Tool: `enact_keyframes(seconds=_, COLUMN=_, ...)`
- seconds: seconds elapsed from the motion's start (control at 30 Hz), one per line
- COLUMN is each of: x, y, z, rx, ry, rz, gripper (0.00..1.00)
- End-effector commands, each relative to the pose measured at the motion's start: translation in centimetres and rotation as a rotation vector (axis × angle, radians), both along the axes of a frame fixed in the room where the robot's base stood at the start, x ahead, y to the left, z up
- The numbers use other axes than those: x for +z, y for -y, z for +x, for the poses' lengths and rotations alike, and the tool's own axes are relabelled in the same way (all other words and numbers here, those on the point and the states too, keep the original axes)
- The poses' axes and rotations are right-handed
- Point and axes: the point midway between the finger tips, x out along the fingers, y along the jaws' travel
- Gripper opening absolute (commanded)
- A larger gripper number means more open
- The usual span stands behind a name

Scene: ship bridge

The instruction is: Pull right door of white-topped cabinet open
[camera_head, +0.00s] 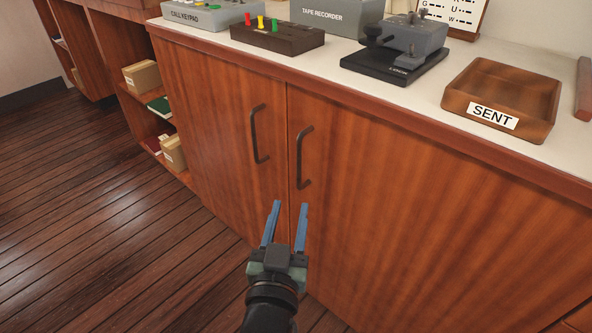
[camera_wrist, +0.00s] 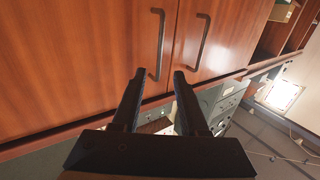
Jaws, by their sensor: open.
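The white-topped cabinet (camera_head: 480,137) has two reddish wooden doors, both closed. The right door (camera_head: 400,190) has a dark vertical bar handle (camera_head: 300,157) near the seam between the doors. The left door (camera_head: 215,110) has a matching handle (camera_head: 256,134). My gripper (camera_head: 290,206) is open and empty, its blue fingers just below the right door's handle in the head view. The wrist view looks upside down: the right door's handle (camera_wrist: 157,45) lies just beyond my fingertips (camera_wrist: 159,75), apart from them, and the left door's handle (camera_wrist: 203,42) is to its right.
A wooden SENT tray (camera_head: 500,95), a telegraph key (camera_head: 405,48), a dark button box (camera_head: 278,38) and grey devices stand on the countertop. Open shelves (camera_head: 150,115) with boxes and books are at left. The plank floor (camera_head: 90,210) at left is clear.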

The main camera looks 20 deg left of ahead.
Motion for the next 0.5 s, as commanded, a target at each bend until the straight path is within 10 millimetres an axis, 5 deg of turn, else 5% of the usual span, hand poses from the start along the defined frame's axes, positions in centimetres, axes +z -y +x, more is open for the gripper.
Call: enact_keyframes(seconds=0.5, x=0.0, y=-2.0, z=8.3, rx=0.000, ry=0.004, rz=0.002, gripper=0.43)
